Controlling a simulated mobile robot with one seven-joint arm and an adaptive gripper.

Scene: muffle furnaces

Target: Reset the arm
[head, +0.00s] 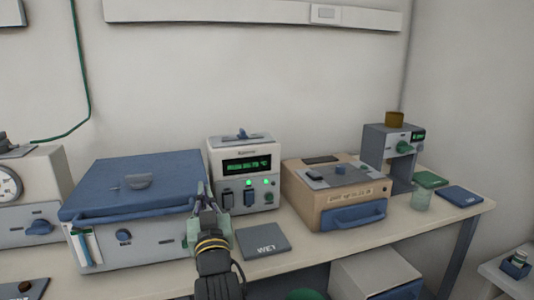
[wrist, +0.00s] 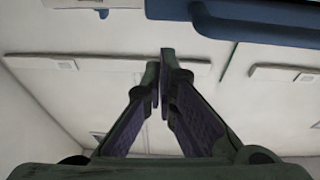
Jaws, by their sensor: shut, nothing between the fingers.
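My gripper (head: 203,190) is in the lower middle of the head view, pointing up and away over the bench. It is between the large blue-lidded furnace (head: 135,185) on its left and the small white controller box (head: 243,170) on its right, in front of them. In the wrist view my gripper (wrist: 164,62) has its two fingertips together with nothing between them. I cannot tell from the head view whether the fingers touch the furnace front.
A grey plate marked "WET" (head: 263,241) lies right of my gripper. A beige box with a blue handle (head: 333,192), a grey stand (head: 376,150) and a blue pad (head: 459,196) are further right. A gauge unit (head: 22,195) stands left. The space above the bench is clear.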

